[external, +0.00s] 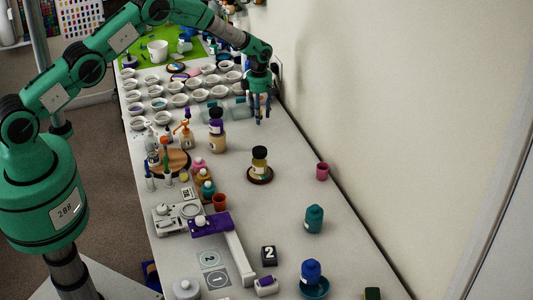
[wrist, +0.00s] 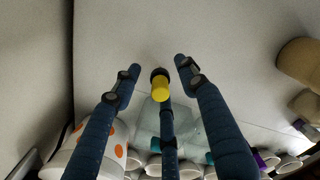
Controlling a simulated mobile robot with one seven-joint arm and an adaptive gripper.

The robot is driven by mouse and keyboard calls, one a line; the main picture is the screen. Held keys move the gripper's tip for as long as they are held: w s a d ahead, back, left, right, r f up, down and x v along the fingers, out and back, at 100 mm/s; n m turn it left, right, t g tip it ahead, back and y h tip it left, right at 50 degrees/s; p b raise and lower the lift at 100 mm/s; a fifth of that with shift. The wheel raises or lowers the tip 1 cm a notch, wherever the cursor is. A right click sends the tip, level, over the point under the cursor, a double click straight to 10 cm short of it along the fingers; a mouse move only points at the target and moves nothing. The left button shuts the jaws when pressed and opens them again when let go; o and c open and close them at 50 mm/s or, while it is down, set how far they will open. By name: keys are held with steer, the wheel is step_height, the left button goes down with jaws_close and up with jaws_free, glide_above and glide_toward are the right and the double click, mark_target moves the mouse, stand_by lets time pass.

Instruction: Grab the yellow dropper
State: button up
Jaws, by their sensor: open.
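A small yellow cylinder, which looks like the end of the yellow dropper (wrist: 160,91), shows in the middle of the wrist view. It lies between my spread fingers and overlaps the dark middle finger, so I cannot tell whether it touches that finger. The rest of the dropper is hidden or not clear. My gripper (wrist: 157,72) is open, with a finger on either side of the yellow piece. In the external view my gripper (external: 258,118) points down low over the table near the wall, and I cannot make out the dropper there.
Pale clear containers (external: 241,107) stand just left of my gripper, with rows of white cups (external: 178,99) beyond. A purple-capped bottle (external: 217,138) stands nearer the camera. An orange-spotted white cup (wrist: 116,140) is at the lower left of the wrist view. The table right of the brown-black jar (external: 260,160) is mostly clear.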

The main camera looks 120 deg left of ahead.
steer(key=c, duration=0.8)
steer(key=shift+c, duration=0.2)
steer(key=shift+r, duration=0.15)
steer(key=shift+r+b, duration=0.5)
steer(key=shift+r, duration=4.4)
